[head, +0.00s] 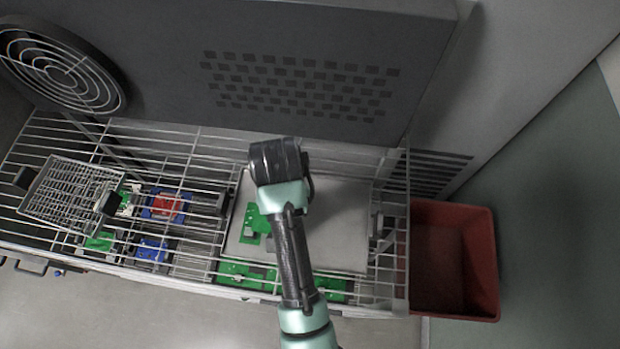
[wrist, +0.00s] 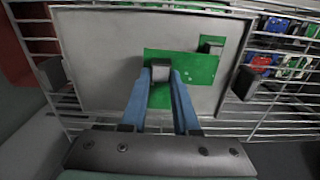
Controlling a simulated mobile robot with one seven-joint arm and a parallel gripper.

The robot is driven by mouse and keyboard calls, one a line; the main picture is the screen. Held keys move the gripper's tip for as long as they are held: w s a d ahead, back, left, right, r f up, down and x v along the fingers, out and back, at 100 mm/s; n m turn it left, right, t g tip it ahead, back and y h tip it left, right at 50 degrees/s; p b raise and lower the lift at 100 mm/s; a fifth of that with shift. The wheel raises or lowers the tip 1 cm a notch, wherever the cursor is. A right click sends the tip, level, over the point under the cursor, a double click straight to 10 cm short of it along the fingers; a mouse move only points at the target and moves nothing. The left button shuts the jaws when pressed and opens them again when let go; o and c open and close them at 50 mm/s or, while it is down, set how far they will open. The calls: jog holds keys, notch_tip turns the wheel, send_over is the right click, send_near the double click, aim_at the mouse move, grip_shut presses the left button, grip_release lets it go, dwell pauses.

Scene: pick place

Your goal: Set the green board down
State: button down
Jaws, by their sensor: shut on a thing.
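The green board (wrist: 198,70) is an irregular flat piece with a grey block near its middle and a dark part at its upper right. In the wrist view, my gripper (wrist: 161,75) has its two blue fingers closed on the grey block. The board is over the pale grey plate (wrist: 100,60); I cannot tell whether it touches it. In the head view, the green board (head: 256,217) shows left of my arm, over the left part of the plate (head: 345,222). My gripper's dark body (head: 277,160) is above the plate's back part, and its fingertips are hidden there.
A wire rack surrounds the plate, with a small wire basket (head: 70,192) at left. Red-and-blue parts (head: 167,206) and other green boards (head: 245,271) lie in the rack. A red bin (head: 450,262) stands at right. A grey perforated panel (head: 300,85) rises behind.

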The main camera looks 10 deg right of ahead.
jog(key=m, duration=0.4)
jog(key=shift+s+d+r+p, duration=0.35)
jog(key=shift+s+p, duration=0.05)
jog(key=m, duration=0.1)
jog(key=r+m+p, duration=0.1)
jog(key=m, duration=0.3)
jog(key=shift+s+d+r, duration=0.2)
jog(key=shift+s, duration=0.1)
jog(key=m, duration=0.2)
jog(key=r+m+p, duration=0.1)
jog(key=m+p, duration=0.1)
jog(key=m, duration=0.1)
jog(key=shift+s+r+m, duration=0.25)
jog(key=shift+s+m, duration=0.05)
jog(key=shift+s, duration=0.05)
jog(key=m, duration=0.2)
jog(key=shift+s+r+m+p, duration=0.2)
jog(key=shift+m+p, duration=0.1)
notch_tip(320, 180, down, 10)
jog(key=shift+r+p, duration=0.1)
jog(key=shift+p, duration=0.55)
jog(key=shift+f, duration=0.3)
jog(key=c, duration=0.7)
grip_release()
jog(key=shift+r, duration=0.1)
jog(key=shift+o, duration=0.2)
